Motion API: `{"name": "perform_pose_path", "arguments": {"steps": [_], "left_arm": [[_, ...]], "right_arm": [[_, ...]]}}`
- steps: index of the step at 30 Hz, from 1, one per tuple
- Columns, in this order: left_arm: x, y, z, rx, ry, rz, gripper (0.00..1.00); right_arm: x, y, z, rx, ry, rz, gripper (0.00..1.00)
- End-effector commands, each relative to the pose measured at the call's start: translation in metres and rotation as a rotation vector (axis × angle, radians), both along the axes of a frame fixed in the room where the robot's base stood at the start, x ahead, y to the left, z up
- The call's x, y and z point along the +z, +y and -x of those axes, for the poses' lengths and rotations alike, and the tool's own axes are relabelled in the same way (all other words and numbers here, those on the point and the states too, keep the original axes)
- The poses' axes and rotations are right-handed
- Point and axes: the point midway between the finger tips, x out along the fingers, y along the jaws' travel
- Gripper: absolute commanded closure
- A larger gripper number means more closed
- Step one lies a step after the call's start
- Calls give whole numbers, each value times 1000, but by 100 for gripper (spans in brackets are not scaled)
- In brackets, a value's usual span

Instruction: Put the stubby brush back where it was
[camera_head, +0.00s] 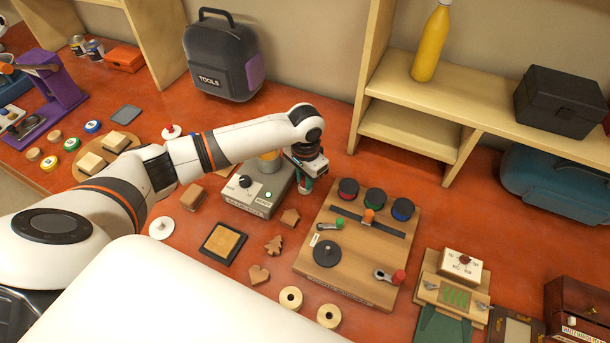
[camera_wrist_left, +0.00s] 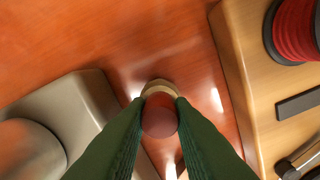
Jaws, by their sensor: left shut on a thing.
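My left gripper (camera_head: 305,186) is above the orange-red worktop, in the gap between the grey box with a dial (camera_head: 258,190) and the wooden board with spools (camera_head: 348,262). In the left wrist view its green fingers (camera_wrist_left: 160,104) are shut on a small round thing with a dull red-brown top (camera_wrist_left: 160,117) and a tan lower part, which I take as the stubby brush. The fingers hide its sides. I cannot tell whether its lower end touches the worktop. My right gripper is not in view.
A black tool case (camera_head: 222,62) stands behind. A wooden shelf (camera_head: 415,130) with a yellow bottle (camera_head: 431,42) is at the back right. Small wooden shapes (camera_head: 273,245) and a framed pad (camera_head: 223,243) lie in front. Bare worktop shows between the grey box and the board.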

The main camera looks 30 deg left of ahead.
Motion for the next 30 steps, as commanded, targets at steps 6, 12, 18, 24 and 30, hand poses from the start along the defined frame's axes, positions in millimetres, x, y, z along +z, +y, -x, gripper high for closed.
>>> {"name": "perform_pose_path", "arguments": {"steps": [6, 12, 18, 24, 30], "left_arm": [[-2, 0, 0, 0, 0, 0, 97], [-3, 0, 0, 0, 0, 0, 57], [-3, 0, 0, 0, 0, 0, 57], [7, 0, -1, -1, -2, 2, 57], [45, -1, -1, -1, -5, 2, 57]], "right_arm": [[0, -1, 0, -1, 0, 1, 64], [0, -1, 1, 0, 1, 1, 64], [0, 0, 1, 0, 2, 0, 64], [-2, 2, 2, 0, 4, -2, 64], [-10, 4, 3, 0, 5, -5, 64]]}}
